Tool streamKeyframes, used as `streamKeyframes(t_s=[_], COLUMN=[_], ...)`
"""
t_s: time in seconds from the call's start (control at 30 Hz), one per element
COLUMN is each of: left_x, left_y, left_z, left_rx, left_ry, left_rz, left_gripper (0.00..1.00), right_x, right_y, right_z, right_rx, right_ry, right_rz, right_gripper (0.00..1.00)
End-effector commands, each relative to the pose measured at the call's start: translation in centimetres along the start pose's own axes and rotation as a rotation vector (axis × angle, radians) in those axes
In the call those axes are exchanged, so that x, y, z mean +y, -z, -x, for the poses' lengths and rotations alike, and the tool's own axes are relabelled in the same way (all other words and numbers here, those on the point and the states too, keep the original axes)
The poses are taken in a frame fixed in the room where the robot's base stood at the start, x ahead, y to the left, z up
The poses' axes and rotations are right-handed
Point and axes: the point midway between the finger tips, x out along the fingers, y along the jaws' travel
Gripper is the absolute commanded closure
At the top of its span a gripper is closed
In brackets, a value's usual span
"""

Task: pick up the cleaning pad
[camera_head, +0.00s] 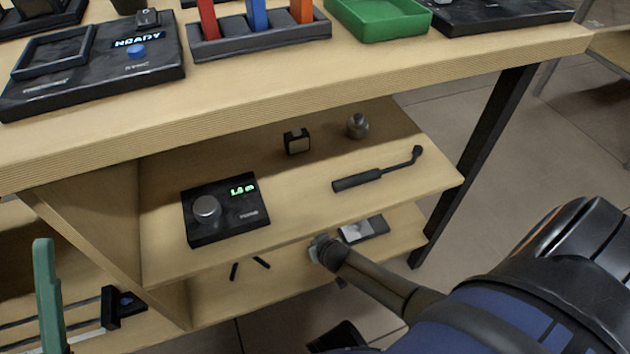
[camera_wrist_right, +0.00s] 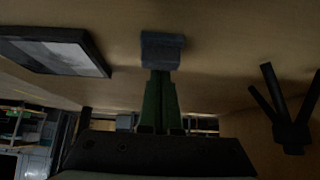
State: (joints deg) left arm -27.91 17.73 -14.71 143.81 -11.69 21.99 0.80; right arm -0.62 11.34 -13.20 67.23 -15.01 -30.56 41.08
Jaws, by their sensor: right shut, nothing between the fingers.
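A small blue-grey block, which looks like the cleaning pad (camera_wrist_right: 163,50), lies on the lower shelf right at the fingertips in the right wrist view. In the head view the pad is mostly hidden by the gripper. My right gripper (camera_wrist_right: 160,76) has its green fingers shut together with nothing between them. The tips point at the pad's near side; I cannot tell whether they touch it. In the head view the right gripper (camera_head: 318,247) reaches in under the middle shelf. One green finger of my left gripper (camera_head: 47,290) shows at the lower left, away from the pad.
A flat dark tray with a pale face (camera_head: 363,229) lies beside the pad. A black pronged holder (camera_wrist_right: 290,125) stands on the other side. The middle shelf (camera_head: 300,215) above holds a dial box (camera_head: 225,210) and a black-handled tool (camera_head: 378,172). A table leg (camera_head: 475,165) stands at right.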

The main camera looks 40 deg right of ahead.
Motion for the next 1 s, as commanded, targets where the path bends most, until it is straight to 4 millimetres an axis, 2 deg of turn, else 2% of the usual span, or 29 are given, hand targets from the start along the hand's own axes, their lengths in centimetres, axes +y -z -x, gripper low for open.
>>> streamKeyframes(t_s=[0.03, 0.1, 0.33, 0.77, 1.0], left_x=[-0.5, -0.8, -1.4, -1.4, -1.9], left_y=[0.9, 1.5, 2.3, 2.3, 3.8], left_z=[-0.8, -1.3, -1.9, -1.9, -3.2], left_rx=[0.004, 0.011, 0.02, 0.021, 0.025], left_ry=[0.003, 0.007, 0.016, 0.013, 0.006], left_rz=[0.006, 0.011, 0.02, 0.016, -0.003], left_gripper=[0.39, 0.39, 0.39, 0.39, 0.39], right_x=[-0.1, -0.1, 0.0, 0.1, 0.4], right_y=[-0.9, -2.2, -4.8, -5.0, -3.7], right_z=[1.2, 2.2, 4.1, 4.2, 5.7], right_rx=[-0.008, -0.009, -0.004, -0.002, -0.003], right_ry=[0.001, 0.0, -0.001, -0.001, -0.001], right_rz=[-0.003, -0.004, -0.002, 0.0, 0.001], right_gripper=[1.0, 1.0, 1.0, 1.0, 1.0])
